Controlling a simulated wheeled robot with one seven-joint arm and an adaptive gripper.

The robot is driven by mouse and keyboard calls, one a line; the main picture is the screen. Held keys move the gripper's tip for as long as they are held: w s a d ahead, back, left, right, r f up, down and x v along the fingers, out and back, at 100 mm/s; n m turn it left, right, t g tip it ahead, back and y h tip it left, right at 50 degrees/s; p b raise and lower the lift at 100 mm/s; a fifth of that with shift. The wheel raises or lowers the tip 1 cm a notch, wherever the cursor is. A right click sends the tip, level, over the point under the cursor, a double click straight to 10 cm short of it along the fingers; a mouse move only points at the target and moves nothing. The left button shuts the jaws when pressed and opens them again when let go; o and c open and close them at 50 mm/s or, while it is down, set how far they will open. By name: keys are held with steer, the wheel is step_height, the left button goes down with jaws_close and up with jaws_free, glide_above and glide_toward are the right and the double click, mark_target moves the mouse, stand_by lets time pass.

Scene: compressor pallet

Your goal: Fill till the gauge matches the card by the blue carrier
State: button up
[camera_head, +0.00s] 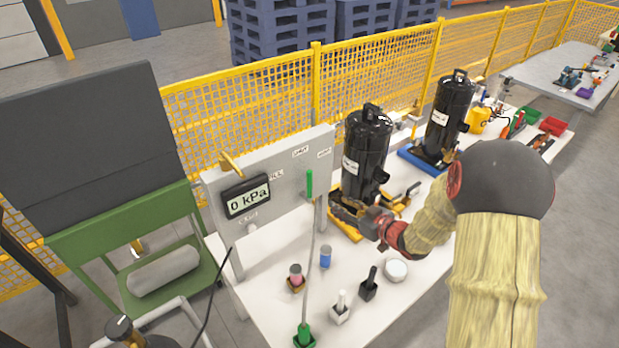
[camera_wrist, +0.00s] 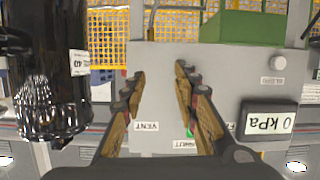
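The grey panel (camera_head: 285,165) carries a gauge (camera_head: 247,197) reading 0 kPa; the gauge also shows in the wrist view (camera_wrist: 268,122). A yellow handle (camera_head: 231,163) sits at the panel's top left, beside a partly hidden label. A green handle (camera_head: 309,184) is on its right part, near small labels. A VENT label (camera_wrist: 146,126) shows in the wrist view. The blue carrier (camera_head: 410,158) is under the far black compressor (camera_head: 449,112); I cannot make out a card beside it. My gripper (camera_wrist: 160,72) is open and empty, facing the panel, its fingers apart from it.
A nearer black compressor (camera_head: 366,150) stands on a yellow carrier (camera_head: 346,229) by my gripper. Small holders, a blue cup (camera_head: 326,257) and a white round item (camera_head: 396,270) occupy the white table (camera_head: 262,290). A yellow fence (camera_head: 225,105) runs behind. A green stand (camera_head: 115,225) is left.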

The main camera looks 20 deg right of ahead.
steer(key=a+r+n+t+y, duration=0.2)
steer(key=a+r+y, duration=0.3)
steer(key=r, duration=0.3)
steer(key=b+x, duration=0.1)
steer(key=x, duration=0.6)
steer(key=shift+a, duration=0.15)
steer(key=shift+s, duration=0.1)
steer(key=shift+c, duration=0.8)
jaws_close()
